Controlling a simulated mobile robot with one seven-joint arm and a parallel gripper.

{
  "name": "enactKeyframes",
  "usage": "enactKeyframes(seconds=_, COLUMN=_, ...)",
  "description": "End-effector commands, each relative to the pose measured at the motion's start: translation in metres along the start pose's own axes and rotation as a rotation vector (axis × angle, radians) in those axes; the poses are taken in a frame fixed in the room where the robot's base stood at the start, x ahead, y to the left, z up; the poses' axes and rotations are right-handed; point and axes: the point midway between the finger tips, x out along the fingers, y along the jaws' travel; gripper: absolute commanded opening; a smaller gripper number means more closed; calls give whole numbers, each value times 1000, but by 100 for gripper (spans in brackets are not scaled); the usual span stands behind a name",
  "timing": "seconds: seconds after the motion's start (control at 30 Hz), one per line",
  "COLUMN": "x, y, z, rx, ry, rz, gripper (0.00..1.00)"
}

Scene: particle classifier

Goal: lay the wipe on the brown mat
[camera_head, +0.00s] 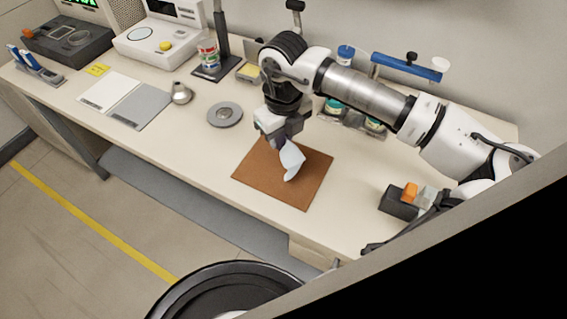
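The brown mat (257,173) lies flat on the bench, right of the middle. The wipe (291,160) is a pale, bluish-white folded cloth hanging down over the mat. My gripper (285,142) points down above the mat's far part, with the wipe at its fingertips. The gripper looks shut on the wipe, though the fingers are partly hidden by it. The wipe's lower end appears close to the mat; I cannot tell whether it touches.
A grey disc (225,114) and a small metal funnel-like piece (181,93) stand left of the mat. A dark block with an orange top (409,192) is at right. Jars (333,107) stand behind my arm. White and grey sheets (139,106) lie further left.

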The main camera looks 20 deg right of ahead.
Motion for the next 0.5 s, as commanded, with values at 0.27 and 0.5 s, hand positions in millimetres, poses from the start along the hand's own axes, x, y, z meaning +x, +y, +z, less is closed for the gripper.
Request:
enactKeyframes(seconds=0.27, x=8, y=0, z=0, rx=0, ry=0, rz=0, gripper=0)
enactKeyframes(seconds=0.5, x=8, y=0, z=0, rx=0, ry=0, rz=0, gripper=18)
